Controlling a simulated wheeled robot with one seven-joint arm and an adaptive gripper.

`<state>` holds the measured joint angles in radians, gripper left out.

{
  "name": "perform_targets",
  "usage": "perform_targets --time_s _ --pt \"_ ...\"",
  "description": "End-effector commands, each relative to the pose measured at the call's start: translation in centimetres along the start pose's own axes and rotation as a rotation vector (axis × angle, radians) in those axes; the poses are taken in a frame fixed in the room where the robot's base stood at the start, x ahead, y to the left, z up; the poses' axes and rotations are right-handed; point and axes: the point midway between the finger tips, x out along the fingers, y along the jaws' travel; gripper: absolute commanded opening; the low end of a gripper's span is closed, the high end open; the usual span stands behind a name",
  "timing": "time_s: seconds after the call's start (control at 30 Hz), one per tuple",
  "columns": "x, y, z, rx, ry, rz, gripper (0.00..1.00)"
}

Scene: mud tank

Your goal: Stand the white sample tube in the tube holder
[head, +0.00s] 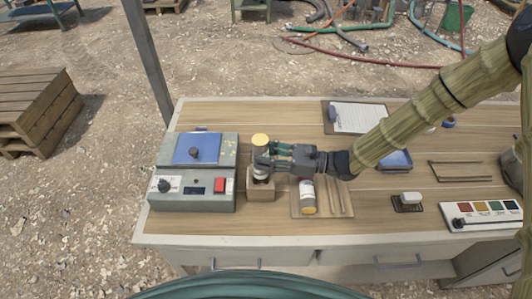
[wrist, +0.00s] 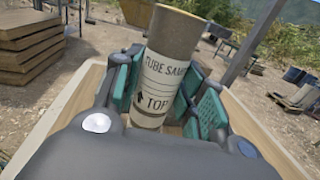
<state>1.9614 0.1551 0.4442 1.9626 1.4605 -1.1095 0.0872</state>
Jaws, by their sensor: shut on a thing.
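The white sample tube (head: 260,153) has a yellowish end on top and stands roughly upright in my gripper (head: 268,151). In the wrist view the tube (wrist: 160,82) shows printed lettering, with "TOP" and an arrow, and it leans slightly in the picture. The green finger pads (wrist: 205,110) sit on both sides of it, shut on it. The tube holder (head: 261,190), a small wooden block, is directly below the tube in the head view. I cannot tell whether the tube's lower end is inside the holder or just above it.
A grey device with a blue lid (head: 196,148) stands close left of the holder. A second white tube with a yellow end (head: 307,195) lies on a wooden board (head: 336,208) to the right. A clipboard (head: 358,116) lies behind. The table's front strip is clear.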

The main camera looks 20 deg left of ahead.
Motion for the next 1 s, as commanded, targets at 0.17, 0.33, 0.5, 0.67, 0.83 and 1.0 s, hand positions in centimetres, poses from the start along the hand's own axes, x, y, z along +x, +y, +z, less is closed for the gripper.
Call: perform_targets --time_s 0.17,0.33,0.5,0.67,0.83,1.0 --pt "0.0 0.0 -1.2 -0.001 -0.001 0.001 0.01" --pt "0.0 0.0 -2.2 0.0 -0.002 0.0 0.01" --pt "0.0 0.0 -3.1 0.0 -0.002 0.0 0.01" --pt "0.0 0.0 -4.1 0.0 -0.001 0.001 0.01" --pt "0.1 0.0 -5.0 0.001 -0.003 0.001 0.01" --pt "0.0 0.0 -5.6 0.0 -0.002 0.0 0.01"
